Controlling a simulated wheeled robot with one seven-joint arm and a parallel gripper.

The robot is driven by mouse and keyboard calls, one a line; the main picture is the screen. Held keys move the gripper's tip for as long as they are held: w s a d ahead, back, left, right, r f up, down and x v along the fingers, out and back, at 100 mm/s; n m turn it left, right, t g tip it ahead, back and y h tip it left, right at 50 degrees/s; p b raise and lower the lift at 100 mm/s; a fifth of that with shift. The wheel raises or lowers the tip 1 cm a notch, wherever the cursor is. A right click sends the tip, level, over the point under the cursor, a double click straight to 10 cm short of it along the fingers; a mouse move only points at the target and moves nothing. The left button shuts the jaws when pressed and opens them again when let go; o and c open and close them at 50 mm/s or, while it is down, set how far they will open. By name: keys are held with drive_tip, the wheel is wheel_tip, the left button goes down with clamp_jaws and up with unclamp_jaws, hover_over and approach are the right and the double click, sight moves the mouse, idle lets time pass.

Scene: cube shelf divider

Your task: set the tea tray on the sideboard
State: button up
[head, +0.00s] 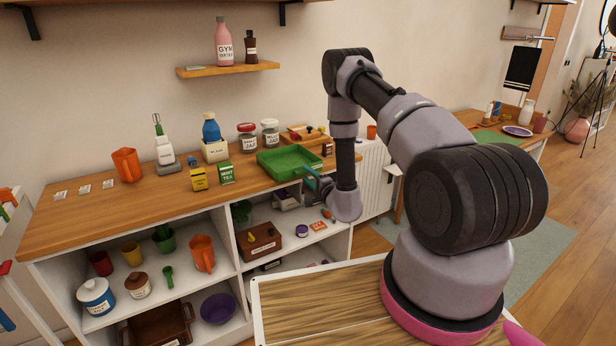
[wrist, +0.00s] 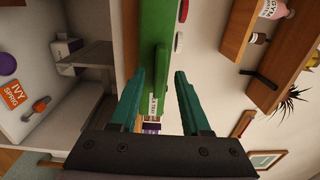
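The green tray (head: 290,160), the only tea-tray-like thing I can pick out, is on the wooden top of the sideboard (head: 140,207), near its front right part. It looks empty and roughly level. My gripper (head: 312,178) is at the tray's right front side. In the wrist view the tray (wrist: 150,30) shows as a long green side with a handle-like part (wrist: 161,70) reaching toward me. My gripper (wrist: 159,72) is open, its teal fingers on either side of that part, with gaps visible.
A yellow box (head: 198,179) and a mint tea box (head: 227,173) stand left of the tray. Jars (head: 270,133) and a wooden board with small items (head: 305,135) stand behind it. Shelves below hold cups, pots and a wooden box (head: 260,242). A wall shelf (head: 228,69) hangs above.

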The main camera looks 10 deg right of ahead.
drive_tip(key=shift+r, duration=0.1)
drive_tip(key=v, duration=1.1)
drive_tip(key=s+a+r+n+g+y, duration=0.2)
drive_tip(key=a+r+n+g+y, duration=0.4)
drive_tip(key=r, duration=0.6)
drive_tip(key=s+a+r+n+g+y, duration=0.1)
drive_tip(key=s+a+r+g+y, duration=0.15)
drive_tip(key=a+r+y, duration=0.8)
drive_tip(key=s+r+n+g+h, duration=0.6)
drive_tip(key=s+r+g, duration=0.5)
drive_tip(key=s+r, duration=0.15)
drive_tip(key=s+d+n+h, duration=0.1)
drive_tip(key=s+d+h, duration=0.2)
drive_tip(key=s+h, duration=0.35)
drive_tip(key=s+d+r+m+t+h, duration=0.3)
drive_tip(key=d+r+t+h, duration=0.4)
drive_tip(key=d, duration=0.5)
drive_tip(key=shift+s+d+r+m+t+h, duration=0.2)
drive_tip(key=shift+s+r+m+t+h, duration=0.15)
drive_tip(key=shift+r+t, duration=0.65)
